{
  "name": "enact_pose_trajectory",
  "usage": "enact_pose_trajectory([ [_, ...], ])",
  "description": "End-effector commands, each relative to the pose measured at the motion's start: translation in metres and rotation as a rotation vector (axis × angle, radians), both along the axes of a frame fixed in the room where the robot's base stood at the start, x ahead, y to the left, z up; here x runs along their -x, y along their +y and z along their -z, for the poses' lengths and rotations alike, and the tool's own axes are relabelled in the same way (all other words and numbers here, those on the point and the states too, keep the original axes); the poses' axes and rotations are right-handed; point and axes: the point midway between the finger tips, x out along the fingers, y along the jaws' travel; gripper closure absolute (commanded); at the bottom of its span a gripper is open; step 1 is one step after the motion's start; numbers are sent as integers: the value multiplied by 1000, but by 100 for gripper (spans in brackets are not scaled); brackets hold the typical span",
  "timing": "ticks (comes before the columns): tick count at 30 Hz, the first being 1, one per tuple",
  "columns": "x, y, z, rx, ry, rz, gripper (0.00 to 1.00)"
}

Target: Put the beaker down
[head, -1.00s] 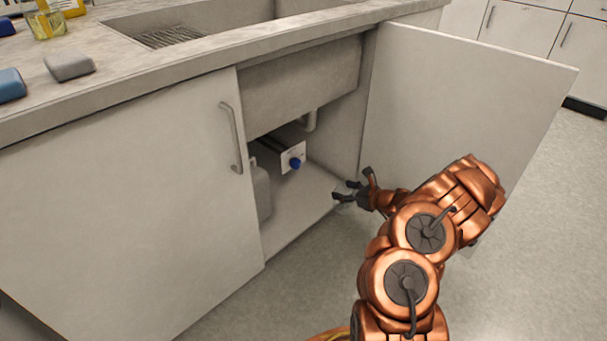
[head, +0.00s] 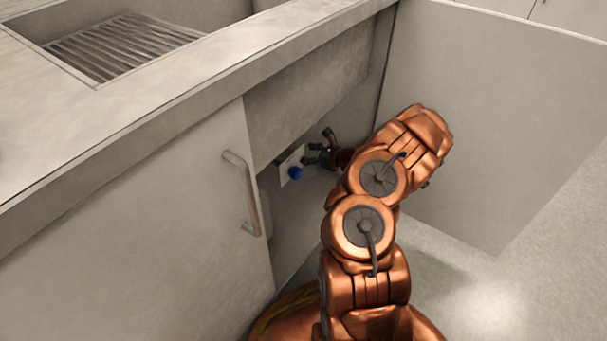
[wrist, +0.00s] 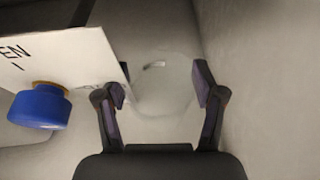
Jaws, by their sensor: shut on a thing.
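My gripper (head: 318,155) is inside the open cupboard under the sink, near the right inner wall. In the wrist view its two fingers (wrist: 160,92) stand on either side of a clear glass beaker (wrist: 163,92), shut on it. The beaker is faint and see-through against the pale cupboard interior. In the head view I cannot make the beaker out. How far its base is from the cupboard floor cannot be told.
A white panel with a blue knob (head: 295,173) is just left of my gripper; the knob (wrist: 40,107) also shows in the wrist view. A closed door (head: 130,230) stands left, an open door (head: 480,120) right. The sink (head: 125,45) is above.

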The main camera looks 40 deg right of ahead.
Motion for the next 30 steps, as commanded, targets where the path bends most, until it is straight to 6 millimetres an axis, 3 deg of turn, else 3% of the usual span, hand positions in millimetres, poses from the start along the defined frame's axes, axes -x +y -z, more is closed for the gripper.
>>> enact_pose_trajectory([
  [1,0,1,15,-1,3,-2,95],
  [4,0,2,34,-2,4,-3,95],
  [11,-1,3,51,-1,-1,-6,95],
  [18,-1,3,81,-1,1,-6,95],
  [30,-1,3,84,-1,1,-6,95],
])
